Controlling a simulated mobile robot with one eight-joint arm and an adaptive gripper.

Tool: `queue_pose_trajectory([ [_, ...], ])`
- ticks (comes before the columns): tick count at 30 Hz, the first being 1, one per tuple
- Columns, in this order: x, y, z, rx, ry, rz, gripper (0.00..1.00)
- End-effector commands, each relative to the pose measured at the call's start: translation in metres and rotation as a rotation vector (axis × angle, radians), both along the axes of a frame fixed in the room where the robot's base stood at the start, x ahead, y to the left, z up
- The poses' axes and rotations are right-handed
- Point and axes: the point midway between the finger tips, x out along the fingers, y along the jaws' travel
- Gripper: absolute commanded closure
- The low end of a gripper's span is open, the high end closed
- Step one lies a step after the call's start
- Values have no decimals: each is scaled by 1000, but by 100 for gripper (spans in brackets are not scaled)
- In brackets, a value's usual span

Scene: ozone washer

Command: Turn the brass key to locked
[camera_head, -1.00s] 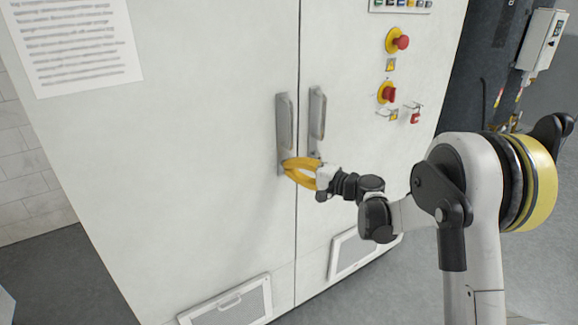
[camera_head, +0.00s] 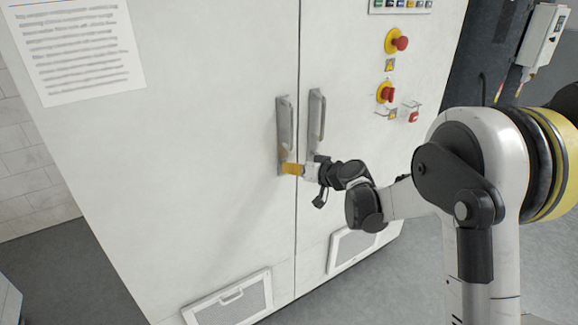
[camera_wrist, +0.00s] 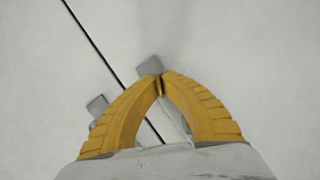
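My gripper (camera_head: 285,168) is at the lower end of the left door handle (camera_head: 285,122) of the white cabinet, its yellow fingers seen nearly edge-on. In the wrist view, the two fingertips (camera_wrist: 158,84) meet in a pointed arch just below a grey handle end (camera_wrist: 150,66). A small brass-coloured piece, apparently the brass key (camera_wrist: 158,90), shows between the tips. Most of the key and its lock are hidden by the fingers, so its exact angle cannot be read.
The right handle (camera_head: 316,118) stands close beside the gripper, across the door seam. Red knobs on yellow plates (camera_head: 398,42) and a small red padlock (camera_head: 413,117) are up and right. Vent grilles (camera_head: 230,300) are low on the doors. The floor in front is clear.

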Motion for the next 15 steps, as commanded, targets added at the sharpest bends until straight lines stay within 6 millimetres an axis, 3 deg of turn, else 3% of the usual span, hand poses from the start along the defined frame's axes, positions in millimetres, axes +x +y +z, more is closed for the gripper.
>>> queue_pose_trajectory([
  [15, 0, 1, 0, -305, -208, -1, 100],
])
